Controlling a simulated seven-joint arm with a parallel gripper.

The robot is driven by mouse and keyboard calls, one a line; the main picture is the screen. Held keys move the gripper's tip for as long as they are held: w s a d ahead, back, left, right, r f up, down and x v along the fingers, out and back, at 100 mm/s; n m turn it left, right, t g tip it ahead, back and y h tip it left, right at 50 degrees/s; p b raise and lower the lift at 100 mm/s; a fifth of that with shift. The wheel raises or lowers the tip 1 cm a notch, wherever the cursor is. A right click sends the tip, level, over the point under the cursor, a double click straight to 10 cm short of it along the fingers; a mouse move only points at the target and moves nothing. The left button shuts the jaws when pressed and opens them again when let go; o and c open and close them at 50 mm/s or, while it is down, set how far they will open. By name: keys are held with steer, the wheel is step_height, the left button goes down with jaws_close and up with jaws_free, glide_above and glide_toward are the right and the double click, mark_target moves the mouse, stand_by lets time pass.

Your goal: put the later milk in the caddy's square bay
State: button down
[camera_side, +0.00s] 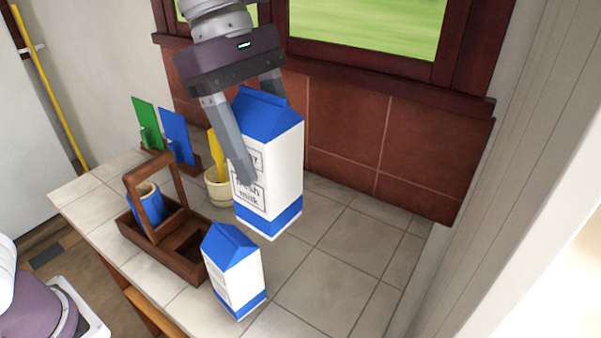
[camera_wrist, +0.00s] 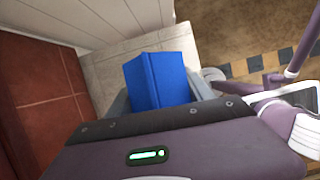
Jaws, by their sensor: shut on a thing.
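A blue-and-white milk carton (camera_side: 283,165) with a gabled top is held upright by my gripper (camera_side: 262,135), one finger across its labelled face, above the counter. Its blue top (camera_wrist: 160,80) fills the middle of the wrist view. A second milk carton (camera_side: 238,280), similar, stands on the counter at the front. I cannot read a date on either carton. The brown wooden caddy (camera_side: 160,254) with an upright handle stands left of the standing carton. Its left part holds a blue cylindrical thing (camera_side: 149,203). The caddy's right bay (camera_side: 190,242) looks empty, though its floor is partly hidden.
A pale pot (camera_side: 218,188) with a yellow thing stands behind the caddy. A rack with a green board (camera_side: 145,118) and a blue board (camera_side: 178,137) stands at the back left. The tiled counter (camera_side: 335,255) is clear at right, below the red wall tiles.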

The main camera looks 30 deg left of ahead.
steer(key=s+a+n, duration=0.1)
steer(key=s+a, duration=0.1)
steer(key=a, duration=1.6)
step_height(320, 180, down, 11)
steer(key=shift+w+f, duration=0.1)
steer(key=shift+f, duration=3)
steer(key=shift+r, duration=0.55)
